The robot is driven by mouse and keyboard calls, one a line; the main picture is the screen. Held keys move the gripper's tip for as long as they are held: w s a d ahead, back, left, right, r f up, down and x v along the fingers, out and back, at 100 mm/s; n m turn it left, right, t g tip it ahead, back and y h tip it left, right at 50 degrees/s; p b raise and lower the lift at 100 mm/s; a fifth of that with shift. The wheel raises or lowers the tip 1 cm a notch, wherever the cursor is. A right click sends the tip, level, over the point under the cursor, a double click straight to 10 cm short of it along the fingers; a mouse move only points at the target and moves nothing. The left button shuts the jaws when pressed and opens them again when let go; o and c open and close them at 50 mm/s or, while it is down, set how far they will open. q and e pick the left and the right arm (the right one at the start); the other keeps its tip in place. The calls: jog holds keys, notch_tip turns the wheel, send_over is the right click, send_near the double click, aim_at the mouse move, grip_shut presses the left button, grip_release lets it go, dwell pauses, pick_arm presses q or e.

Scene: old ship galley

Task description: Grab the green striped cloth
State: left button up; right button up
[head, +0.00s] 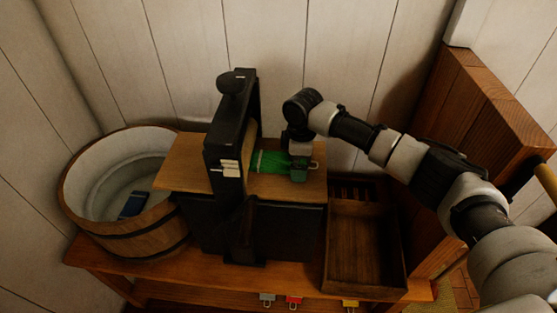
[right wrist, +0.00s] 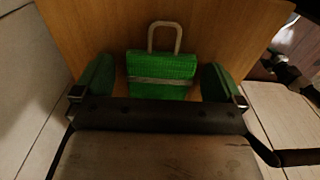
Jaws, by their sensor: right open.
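The green striped cloth (head: 269,162) lies on the right-hand wooden board of a black press-like frame (head: 228,140). Its left end runs up to the frame. A pale loop sticks out past its right end. In the right wrist view the cloth (right wrist: 160,72) shows bright green with a pale band and the loop at its far edge. My right gripper (head: 300,174) is at the cloth's right end. In the wrist view its two dark green fingers (right wrist: 160,84) are apart, one on each side of the cloth, with gaps between. My left gripper is not in view.
A wooden tub (head: 135,230) with a dark blue item (head: 132,205) inside stands at left. An empty wooden tray (head: 362,250) sits right of the press. Grey, red and yellow clips (head: 294,300) hang below the bench's front edge. A plank wall is close behind.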

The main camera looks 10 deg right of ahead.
jog(key=c, duration=1)
jog(key=shift+c, duration=0.2)
